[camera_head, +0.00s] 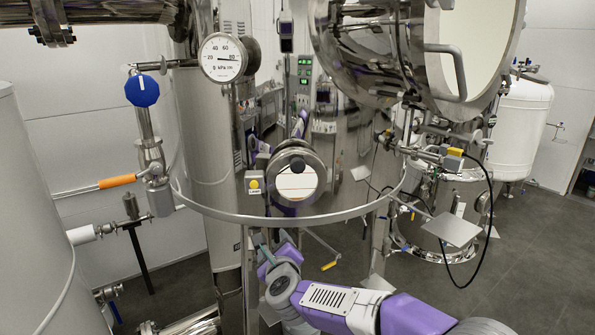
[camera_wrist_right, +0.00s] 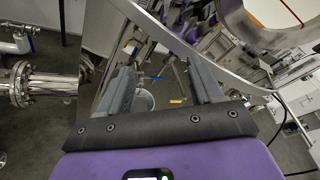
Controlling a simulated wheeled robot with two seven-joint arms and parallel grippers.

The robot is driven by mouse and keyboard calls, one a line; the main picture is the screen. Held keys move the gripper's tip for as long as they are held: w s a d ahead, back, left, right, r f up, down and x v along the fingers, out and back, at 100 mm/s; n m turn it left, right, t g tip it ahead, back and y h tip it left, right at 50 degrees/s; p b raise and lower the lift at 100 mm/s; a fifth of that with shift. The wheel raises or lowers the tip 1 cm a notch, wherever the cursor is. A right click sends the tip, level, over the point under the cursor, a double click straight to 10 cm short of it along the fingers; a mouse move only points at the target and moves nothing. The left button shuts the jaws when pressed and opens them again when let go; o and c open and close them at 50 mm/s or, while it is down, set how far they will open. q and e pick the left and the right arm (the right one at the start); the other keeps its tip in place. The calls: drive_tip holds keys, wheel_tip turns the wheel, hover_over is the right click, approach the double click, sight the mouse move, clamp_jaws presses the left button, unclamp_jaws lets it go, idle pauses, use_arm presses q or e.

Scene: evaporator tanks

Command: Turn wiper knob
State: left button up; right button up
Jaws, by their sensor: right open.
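The round sight glass (camera_head: 300,183) sits on the front of the shiny tank in the head view. A small dark knob (camera_head: 297,165) shows at the upper part of its glass; it looks like the wiper knob, but its shape is too small to tell. My right gripper (camera_head: 268,251) is below and a little left of the sight glass, under the tank's rim flange, apart from the knob. In the right wrist view my right gripper (camera_wrist_right: 163,78) has its two grey fingers spread, with nothing between them. The knob cannot be made out there. My left gripper is out of view.
A yellow lamp button (camera_head: 254,184) sits left of the sight glass. The tank's curved flange (camera_head: 330,216) passes above my right gripper. A pressure gauge (camera_head: 223,57) and a blue valve handle (camera_head: 142,91) stand at upper left. A yellow-handled lever (camera_head: 329,266) is below the tank.

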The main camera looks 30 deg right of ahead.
sight(298, 168)
drive_tip(key=s+d+r+m+t+h+p, duration=0.1)
drive_tip(key=s+d+r+m+h, duration=0.15)
drive_tip(key=r+m, duration=0.45)
drive_tip(key=s+d+r+m+t+h+p, duration=0.1)
drive_tip(key=s+d+r+m+p, duration=0.15)
drive_tip(key=r, duration=0.85)
drive_tip(key=shift+y, duration=0.25)
drive_tip(key=x, duration=0.6)
drive_tip(key=shift+w+r, duration=0.15)
drive_tip(key=shift+w, duration=0.2)
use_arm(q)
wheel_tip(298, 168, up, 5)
use_arm(e)
drive_tip(key=shift+c, duration=0.4)
drive_tip(key=c, duration=1)
